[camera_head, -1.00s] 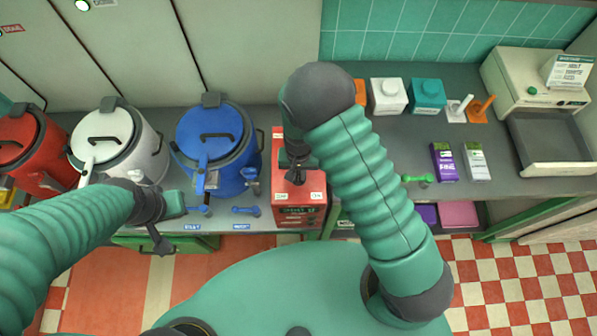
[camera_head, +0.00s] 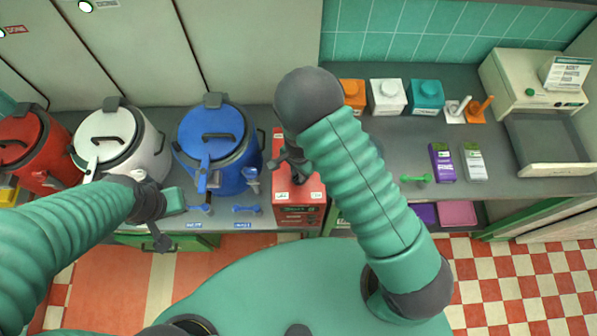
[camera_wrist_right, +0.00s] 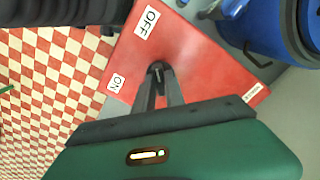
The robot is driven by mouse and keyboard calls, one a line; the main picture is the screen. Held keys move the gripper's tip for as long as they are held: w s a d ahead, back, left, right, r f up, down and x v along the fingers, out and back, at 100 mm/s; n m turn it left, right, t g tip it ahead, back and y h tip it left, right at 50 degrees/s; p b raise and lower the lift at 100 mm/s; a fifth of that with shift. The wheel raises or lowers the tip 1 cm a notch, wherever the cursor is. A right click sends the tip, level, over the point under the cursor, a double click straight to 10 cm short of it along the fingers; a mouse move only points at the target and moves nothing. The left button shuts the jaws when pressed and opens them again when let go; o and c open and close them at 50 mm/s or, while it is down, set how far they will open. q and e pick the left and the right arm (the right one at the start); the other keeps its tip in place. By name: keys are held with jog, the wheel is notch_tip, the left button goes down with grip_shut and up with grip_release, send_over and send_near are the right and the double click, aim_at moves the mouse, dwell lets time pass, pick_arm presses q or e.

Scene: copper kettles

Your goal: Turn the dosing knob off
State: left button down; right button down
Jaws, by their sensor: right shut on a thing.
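The red dosing box (camera_head: 299,215) stands on the counter to the right of the blue kettle. In the right wrist view its red top (camera_wrist_right: 190,50) carries an OFF label (camera_wrist_right: 147,22) and an ON label (camera_wrist_right: 116,83). My right gripper (camera_head: 292,168) is over the box top. In the wrist view the right gripper (camera_wrist_right: 158,72) has its fingers together on the small dark dosing knob (camera_wrist_right: 156,66), which is mostly hidden between the tips. My left gripper (camera_head: 172,203) hangs in front of the white kettle; its jaws are not clear.
A blue kettle (camera_head: 215,140), a white kettle (camera_head: 113,135) and a red kettle (camera_head: 30,140) stand left of the box. To the right are several canisters, a purple carton (camera_head: 442,160) and a green scoop (camera_head: 416,178). Bare counter (camera_head: 400,150) lies between them.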

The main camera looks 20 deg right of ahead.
jog(key=shift+w+r, duration=0.2)
jog(key=shift+w, duration=0.2)
jog(key=c, duration=1.5)
grip_release()
jog(key=shift+o, duration=0.5)
jog(key=shift+s+f, duration=0.15)
notch_tip(320, 180, up, 17)
jog(key=b, duration=0.1)
jog(key=shift+f, duration=0.15)
